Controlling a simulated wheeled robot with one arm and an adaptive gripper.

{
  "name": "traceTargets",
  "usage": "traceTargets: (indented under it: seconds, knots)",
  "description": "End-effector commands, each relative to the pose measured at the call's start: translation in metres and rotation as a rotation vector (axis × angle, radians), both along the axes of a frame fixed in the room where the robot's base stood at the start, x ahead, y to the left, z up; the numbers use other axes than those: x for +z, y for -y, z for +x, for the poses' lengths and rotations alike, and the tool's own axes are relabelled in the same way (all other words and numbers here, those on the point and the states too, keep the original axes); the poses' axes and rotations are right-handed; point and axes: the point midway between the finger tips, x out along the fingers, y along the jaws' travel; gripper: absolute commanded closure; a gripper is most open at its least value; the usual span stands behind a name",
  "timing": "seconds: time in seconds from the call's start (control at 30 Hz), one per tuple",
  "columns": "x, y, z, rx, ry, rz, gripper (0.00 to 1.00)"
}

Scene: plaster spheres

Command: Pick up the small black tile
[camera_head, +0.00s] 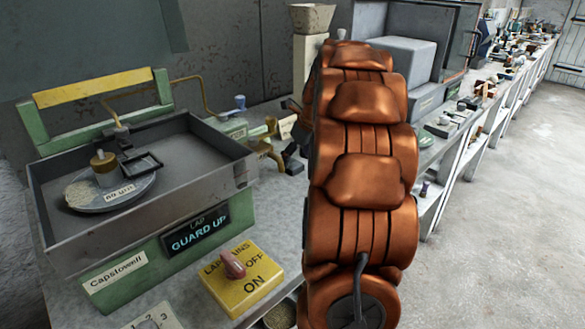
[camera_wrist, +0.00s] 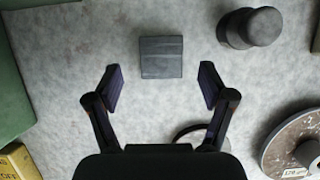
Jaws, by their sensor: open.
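A small dark, nearly square tile (camera_wrist: 161,57) lies flat on the grey bench top in the wrist view, at the upper middle. My gripper (camera_wrist: 161,82) is open and empty. Its two fingers stand apart, one to each side of the tile's line, with the tile centred between them and mostly beyond the fingertips. No finger appears to touch it. In the head view my copper arm covers the middle of the picture, and I cannot make out the tile or the gripper clearly there.
A dark round knobbed piece (camera_wrist: 252,27) stands right of the tile. A labelled disc (camera_wrist: 295,145) lies at lower right. A green machine side (camera_wrist: 12,95) borders the left. The head view shows the lapping machine (camera_head: 150,200) and yellow switch box (camera_head: 243,280).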

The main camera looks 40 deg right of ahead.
Motion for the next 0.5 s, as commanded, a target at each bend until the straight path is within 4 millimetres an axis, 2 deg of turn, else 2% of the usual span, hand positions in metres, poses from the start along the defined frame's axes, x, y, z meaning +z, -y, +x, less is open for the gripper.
traceTargets:
  seconds: [0.1, 0.2, 0.43, 0.5]
  knots:
    - [-0.016, 0.001, 0.008, 0.000, -0.002, 0.002, 0.19]
    - [-0.024, 0.002, 0.012, -0.002, 0.001, -0.002, 0.19]
    - [-0.026, 0.003, 0.012, -0.003, 0.002, -0.003, 0.19]
    - [-0.026, 0.003, 0.012, -0.003, 0.002, -0.003, 0.24]
